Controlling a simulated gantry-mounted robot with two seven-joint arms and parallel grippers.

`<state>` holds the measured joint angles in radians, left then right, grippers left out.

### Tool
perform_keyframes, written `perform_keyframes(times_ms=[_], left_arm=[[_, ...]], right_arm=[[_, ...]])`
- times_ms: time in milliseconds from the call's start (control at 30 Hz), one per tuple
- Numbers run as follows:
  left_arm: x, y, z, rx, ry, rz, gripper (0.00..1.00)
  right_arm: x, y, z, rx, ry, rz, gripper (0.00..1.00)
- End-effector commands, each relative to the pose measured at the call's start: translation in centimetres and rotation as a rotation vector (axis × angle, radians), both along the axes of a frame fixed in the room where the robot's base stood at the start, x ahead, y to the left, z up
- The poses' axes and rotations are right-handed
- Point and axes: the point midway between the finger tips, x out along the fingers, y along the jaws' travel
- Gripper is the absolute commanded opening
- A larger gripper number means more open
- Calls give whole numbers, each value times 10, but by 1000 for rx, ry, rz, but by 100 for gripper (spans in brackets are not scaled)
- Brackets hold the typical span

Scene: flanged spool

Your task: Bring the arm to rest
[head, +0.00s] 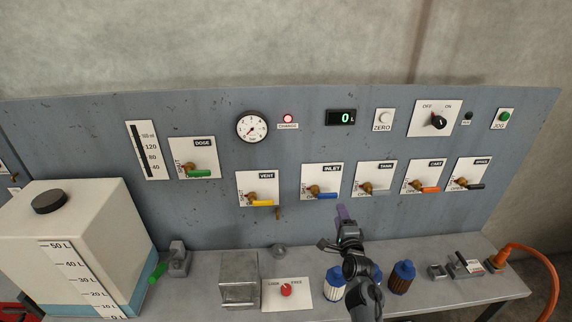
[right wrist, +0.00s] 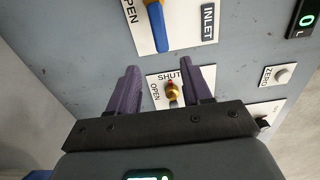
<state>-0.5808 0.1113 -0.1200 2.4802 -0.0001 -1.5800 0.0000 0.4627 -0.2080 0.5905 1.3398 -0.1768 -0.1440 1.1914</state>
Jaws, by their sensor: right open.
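My right gripper (head: 342,213) is above the bench, in front of the panel, just below the INLET and TANK valve plates. Its purple fingers are open in the right wrist view (right wrist: 170,85), with nothing held between them. A brass valve stem (right wrist: 173,93) on a plate marked OPEN and SHUT shows beyond the gap, apart from the fingers. The INLET valve's blue handle (head: 326,196) also shows in the right wrist view (right wrist: 156,28). The TANK valve (head: 367,188) has a grey handle. My left gripper is not in view.
The bench (head: 205,295) holds a white tank (head: 95,235), a metal block (head: 239,278), a red knob plate (head: 287,293) and blue-capped bottles (head: 402,277) close to my right arm. The panel (head: 220,115) stands behind. An orange hose (head: 540,258) is at right.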

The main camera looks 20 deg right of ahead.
Motion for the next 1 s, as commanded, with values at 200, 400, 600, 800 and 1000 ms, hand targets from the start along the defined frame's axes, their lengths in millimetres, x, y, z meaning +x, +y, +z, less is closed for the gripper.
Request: perform_keyframes(times_ms=[200, 400, 600, 800, 1000], left_arm=[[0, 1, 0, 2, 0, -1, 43], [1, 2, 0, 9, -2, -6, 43], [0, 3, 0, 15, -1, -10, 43], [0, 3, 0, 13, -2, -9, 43], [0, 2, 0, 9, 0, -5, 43]], right_arm=[[-23, -5, -48, -8, 73, -3, 49], [-95, -8, -134, -117, 230, 34, 49], [-181, 21, -169, -336, 437, 175, 49], [-283, 99, -178, -675, 752, 478, 49], [-367, 166, -144, -985, 957, 823, 49]])
